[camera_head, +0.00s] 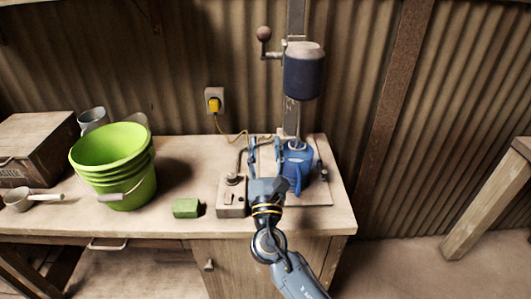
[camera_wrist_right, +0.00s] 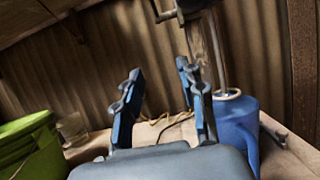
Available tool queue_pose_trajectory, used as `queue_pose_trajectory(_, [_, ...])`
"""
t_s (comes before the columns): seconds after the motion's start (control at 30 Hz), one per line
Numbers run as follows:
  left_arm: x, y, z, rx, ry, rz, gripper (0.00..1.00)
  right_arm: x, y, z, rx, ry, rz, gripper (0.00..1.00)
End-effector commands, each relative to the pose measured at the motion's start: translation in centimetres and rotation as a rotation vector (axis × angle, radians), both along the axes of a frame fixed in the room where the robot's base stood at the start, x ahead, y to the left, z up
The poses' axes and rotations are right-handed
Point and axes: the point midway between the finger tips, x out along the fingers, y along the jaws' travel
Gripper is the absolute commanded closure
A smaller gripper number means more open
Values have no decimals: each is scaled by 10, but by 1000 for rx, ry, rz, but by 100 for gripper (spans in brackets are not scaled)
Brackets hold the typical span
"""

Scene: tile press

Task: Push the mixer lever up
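The mixer has a dark blue motor head (camera_head: 304,72) on an upright metal post (camera_head: 293,118). Its lever (camera_head: 264,34), with a brown ball knob, sticks out at the left of the head, near the top. A blue pitcher (camera_head: 297,165) stands under the head, with the mixer shaft reaching down into it; the pitcher also shows in the wrist view (camera_wrist_right: 238,130). My right gripper (camera_head: 266,148) is open and empty, fingers pointing away over the bench, left of the pitcher and well below the lever. Its fingers show apart in the wrist view (camera_wrist_right: 160,85). My left gripper is out of view.
A small control box (camera_head: 231,197) sits left of my right gripper, and a green sponge-like block (camera_head: 186,208) lies further left. Stacked green buckets (camera_head: 115,160), a scoop (camera_head: 20,200) and a wooden box (camera_head: 38,145) fill the bench's left. A yellow plug (camera_head: 214,104) is in the wall.

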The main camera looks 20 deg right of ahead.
Motion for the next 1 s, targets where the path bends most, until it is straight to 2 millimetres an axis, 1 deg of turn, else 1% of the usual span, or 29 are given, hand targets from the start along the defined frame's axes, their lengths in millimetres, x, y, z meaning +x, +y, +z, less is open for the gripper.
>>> queue_pose_trajectory(0.1, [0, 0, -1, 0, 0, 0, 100, -4, 1, -2, 0, 0, 1, 60])
queue_pose_trajectory(0.33, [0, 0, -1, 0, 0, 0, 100, -4, 1, -1, -1, 0, 0, 60])
queue_pose_trajectory(0.37, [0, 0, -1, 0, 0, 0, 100, -4, 1, -1, -1, 0, 0, 64])
queue_pose_trajectory(0.4, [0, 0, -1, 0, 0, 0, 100, -4, 1, -1, -1, 0, 0, 72])
queue_pose_trajectory(0.47, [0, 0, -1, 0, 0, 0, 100, -4, 1, -1, -1, 0, 0, 85])
queue_pose_trajectory(0.5, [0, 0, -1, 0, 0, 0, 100, -4, 1, -1, 0, -1, 0, 93])
queue_pose_trajectory(0.53, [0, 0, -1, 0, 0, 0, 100, -4, 1, -1, 3, -3, 2, 99])
queue_pose_trajectory(0.63, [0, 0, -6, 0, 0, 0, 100, -2, 2, 0, 46, -31, 15, 100])
queue_pose_trajectory(0.77, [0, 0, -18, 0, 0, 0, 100, 4, 4, 7, 207, -136, 76, 100])
queue_pose_trajectory(1.0, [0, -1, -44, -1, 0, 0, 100, 11, 11, 36, 634, -444, 310, 100])
